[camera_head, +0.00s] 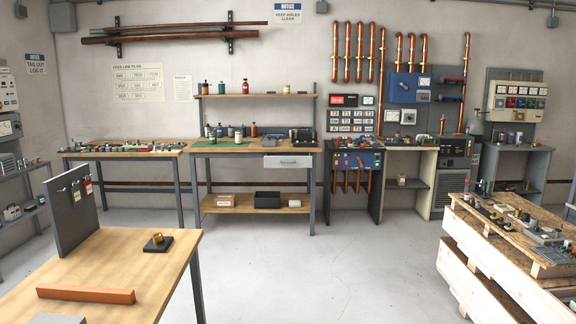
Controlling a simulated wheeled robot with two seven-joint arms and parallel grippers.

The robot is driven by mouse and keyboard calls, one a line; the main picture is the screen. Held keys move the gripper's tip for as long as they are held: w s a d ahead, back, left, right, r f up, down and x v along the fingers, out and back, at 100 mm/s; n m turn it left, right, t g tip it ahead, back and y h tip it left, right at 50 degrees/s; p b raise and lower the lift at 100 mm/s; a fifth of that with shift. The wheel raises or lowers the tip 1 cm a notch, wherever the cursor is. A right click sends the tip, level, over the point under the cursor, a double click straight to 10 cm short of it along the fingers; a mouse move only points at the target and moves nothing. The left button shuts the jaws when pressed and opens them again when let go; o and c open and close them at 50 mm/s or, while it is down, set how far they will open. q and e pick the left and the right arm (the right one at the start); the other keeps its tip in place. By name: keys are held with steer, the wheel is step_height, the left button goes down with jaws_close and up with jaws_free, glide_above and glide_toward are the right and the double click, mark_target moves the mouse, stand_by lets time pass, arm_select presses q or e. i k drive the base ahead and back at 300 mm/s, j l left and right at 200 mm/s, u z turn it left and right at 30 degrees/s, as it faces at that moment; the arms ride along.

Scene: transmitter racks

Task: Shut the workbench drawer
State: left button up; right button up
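The workbench (228,147) stands against the back wall, left of the middle, with a wooden top, grey legs and two shelves. Its drawer (288,161) has a pale grey front with a label and sits under the right part of the top. The drawer front seems to stand out from the bench edge, but I cannot tell how far from this distance. Neither of my grippers is in view.
A wooden table (110,262) with an orange bar (86,294) and an upright grey panel (72,208) fills the near left. A crate-like pallet stack (500,265) stands at the near right. The grey floor (320,255) between them is clear up to the workbench.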

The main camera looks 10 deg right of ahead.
mark_target(269, 161)
steer(key=z, duration=0.3)
steer(key=i, duration=6.75)
steer(key=j+z, duration=0.1)
steer(key=z, duration=0.15)
steer(key=i, duration=0.05)
